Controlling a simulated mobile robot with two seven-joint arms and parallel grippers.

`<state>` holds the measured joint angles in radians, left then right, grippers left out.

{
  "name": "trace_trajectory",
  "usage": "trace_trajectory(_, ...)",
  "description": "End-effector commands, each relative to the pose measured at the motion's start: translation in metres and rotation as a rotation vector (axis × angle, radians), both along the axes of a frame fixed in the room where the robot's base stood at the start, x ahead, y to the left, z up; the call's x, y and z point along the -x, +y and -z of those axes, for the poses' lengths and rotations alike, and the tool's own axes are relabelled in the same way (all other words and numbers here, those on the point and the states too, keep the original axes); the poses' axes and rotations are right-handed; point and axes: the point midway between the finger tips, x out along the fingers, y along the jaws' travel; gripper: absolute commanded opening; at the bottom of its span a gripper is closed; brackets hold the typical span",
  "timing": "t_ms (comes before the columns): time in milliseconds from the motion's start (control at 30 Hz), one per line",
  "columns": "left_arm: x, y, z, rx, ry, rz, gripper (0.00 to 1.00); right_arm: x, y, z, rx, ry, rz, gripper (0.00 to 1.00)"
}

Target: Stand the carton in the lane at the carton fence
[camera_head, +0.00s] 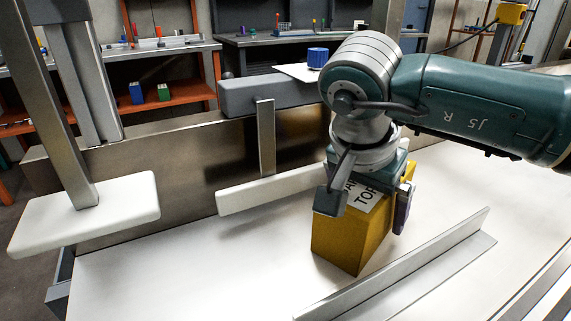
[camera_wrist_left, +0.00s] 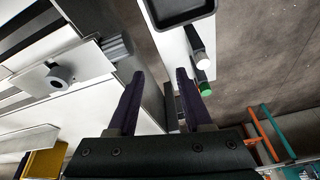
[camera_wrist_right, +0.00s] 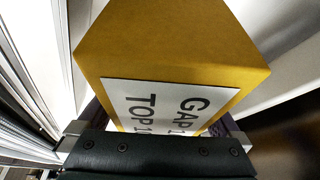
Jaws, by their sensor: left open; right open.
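The yellow carton (camera_head: 345,245) stands upright on the white lane surface (camera_head: 190,270). The white label on its top reads "GAP" and "TOP", partly cut off. A low angled metal rail (camera_head: 410,263), which may be the carton fence, runs beside it on the right with a gap between. My right gripper (camera_head: 366,205) is above the carton, open, with a finger on either side of its upper part. The carton fills much of the right wrist view (camera_wrist_right: 165,50). My left gripper (camera_wrist_left: 160,90) is open and empty, away from the carton; it is outside the head view.
Two white pads on metal stems hang over the lane, one at the far left (camera_head: 85,215) and one left of the carton (camera_head: 270,190). A dark metal side wall (camera_head: 190,155) runs behind. The lane's near left part is clear.

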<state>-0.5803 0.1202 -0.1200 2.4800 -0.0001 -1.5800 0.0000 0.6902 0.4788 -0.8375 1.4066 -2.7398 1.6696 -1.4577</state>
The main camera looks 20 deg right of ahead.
Motion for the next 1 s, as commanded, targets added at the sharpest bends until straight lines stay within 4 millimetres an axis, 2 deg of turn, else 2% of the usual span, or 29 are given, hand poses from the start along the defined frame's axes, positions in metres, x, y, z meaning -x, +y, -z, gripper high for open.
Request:
trace_trajectory(167,0.000,0.000,-0.011,0.000,0.000,0.000,0.50,0.003,0.008,-0.026,-0.001,-0.004,-0.003,1.00)
trace_trajectory(400,0.000,0.000,-0.024,0.000,0.000,0.000,0.50,0.012,0.027,-0.077,0.000,-0.005,-0.004,1.00)
trace_trajectory(600,0.000,0.000,-0.028,0.000,0.000,0.000,0.50,0.018,0.038,-0.105,-0.001,-0.004,-0.002,1.00)
trace_trajectory(733,0.000,0.000,-0.029,0.000,0.000,0.000,0.50,0.020,0.041,-0.112,-0.001,-0.002,-0.001,1.00)
trace_trajectory(1000,0.000,0.000,-0.028,0.000,0.000,0.000,0.50,0.021,0.041,-0.113,0.000,0.000,0.000,1.00)
